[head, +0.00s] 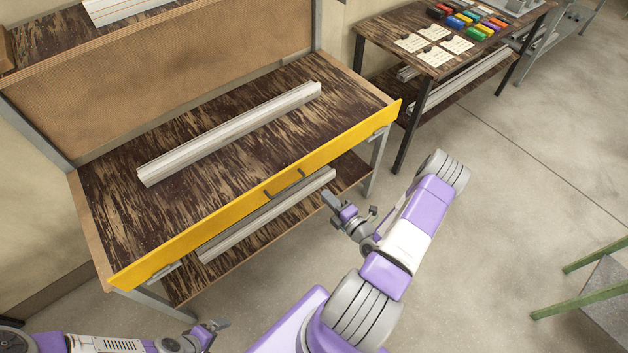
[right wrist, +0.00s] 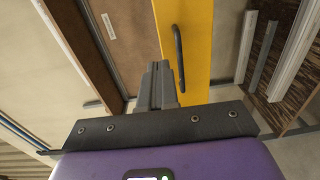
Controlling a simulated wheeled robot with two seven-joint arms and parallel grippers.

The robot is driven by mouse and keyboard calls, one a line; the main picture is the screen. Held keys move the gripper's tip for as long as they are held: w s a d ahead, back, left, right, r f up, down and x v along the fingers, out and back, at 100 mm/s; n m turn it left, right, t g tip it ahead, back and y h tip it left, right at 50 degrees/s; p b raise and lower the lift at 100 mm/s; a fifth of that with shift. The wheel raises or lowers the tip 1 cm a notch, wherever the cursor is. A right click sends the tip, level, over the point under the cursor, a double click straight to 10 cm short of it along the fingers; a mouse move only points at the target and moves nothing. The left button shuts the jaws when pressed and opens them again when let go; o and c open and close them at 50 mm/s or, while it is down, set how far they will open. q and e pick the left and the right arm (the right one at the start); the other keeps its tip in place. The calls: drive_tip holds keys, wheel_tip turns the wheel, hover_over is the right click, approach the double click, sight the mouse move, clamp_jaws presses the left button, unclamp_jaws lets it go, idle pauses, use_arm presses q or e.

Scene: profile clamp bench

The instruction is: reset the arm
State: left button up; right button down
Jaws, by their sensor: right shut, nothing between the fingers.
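My right arm reaches up from the bottom of the head view and bends back left at the elbow. My right gripper (head: 331,200) is shut and empty, in front of the bench's yellow front board (head: 222,218) and right of its dark handle (head: 284,184). In the right wrist view the closed fingers (right wrist: 158,70) are together, with the yellow board and the handle (right wrist: 179,60) beyond them; no contact shows. My left gripper (head: 218,326) is low at the bottom left, before the bench; its fingers are too small to read. Nothing shows in it.
A pale profile (head: 230,133) lies on the bench top (head: 120,215); another (head: 265,218) lies on the shelf below. A side table (head: 385,45) at the back holds white cards and several coloured blocks. A green-legged stand (head: 590,300) is at right. Floor between is clear.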

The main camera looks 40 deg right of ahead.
drive_tip(key=s+a+f+n+g+y+b, duration=0.1)
drive_tip(key=a+n+g+y, duration=0.55)
drive_tip(key=a, duration=0.65)
drive_tip(key=s+a+f+n+g+y, duration=0.1)
drive_tip(key=a+f+n+g+y, duration=0.15)
drive_tip(key=a+n+y, duration=0.75)
drive_tip(key=s+a+f+n+g+h+b, duration=0.1)
drive_tip(key=s+a+f+n+g+h, duration=0.4)
drive_tip(key=n, duration=0.6)
drive_tip(key=s+a+f+n+g+h+b, duration=0.1)
drive_tip(key=s+a+n+g, duration=0.2)
drive_tip(key=s+n+g, duration=0.55)
drive_tip(key=w+f+n+t+h, duration=0.2)
drive_tip(key=w+n+t+h, duration=0.2)
drive_tip(key=w+n, duration=0.5)
drive_tip(key=n+t, duration=0.1)
drive_tip(key=n, duration=0.6)
drive_tip(key=shift+w+a+f+n+b, duration=0.15)
drive_tip(key=shift+w+f+n+b, duration=0.1)
drive_tip(key=shift+f+n+b, duration=0.05)
